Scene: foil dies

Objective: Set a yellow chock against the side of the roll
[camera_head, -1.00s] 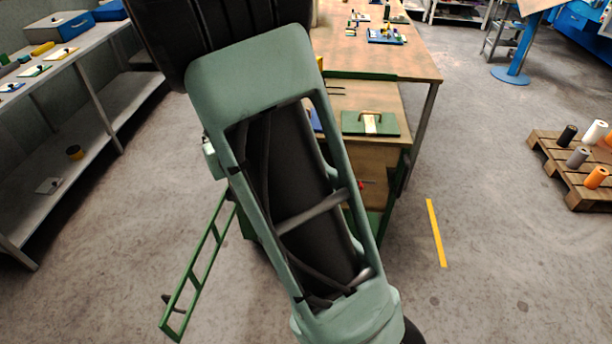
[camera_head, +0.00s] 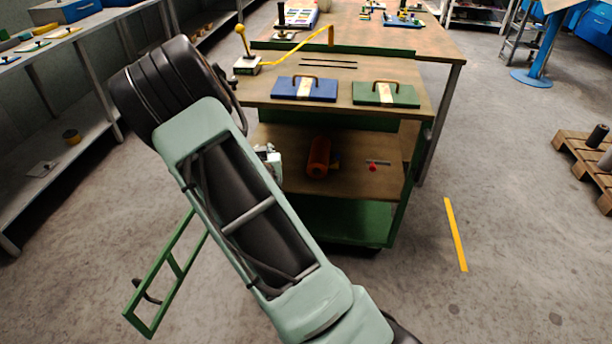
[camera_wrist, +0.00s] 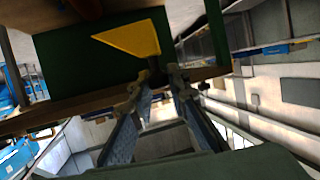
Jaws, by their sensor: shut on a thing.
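The orange roll (camera_head: 319,157) lies on the middle shelf of the green cart in the head view. In the wrist view a yellow wedge-shaped chock (camera_wrist: 128,38) stands out against a dark green panel. My gripper (camera_wrist: 160,78) is shut at the dark stem below this chock, and its two fingers show on either side. In the head view my arm hides most of the gripper, left of the roll.
The cart's top shelf (camera_head: 385,116) overhangs the roll and bears a blue plate (camera_head: 282,88) and a green plate (camera_head: 400,95) with handles. A red-knobbed rod (camera_head: 374,166) lies right of the roll. A green frame (camera_head: 153,312) stands at lower left.

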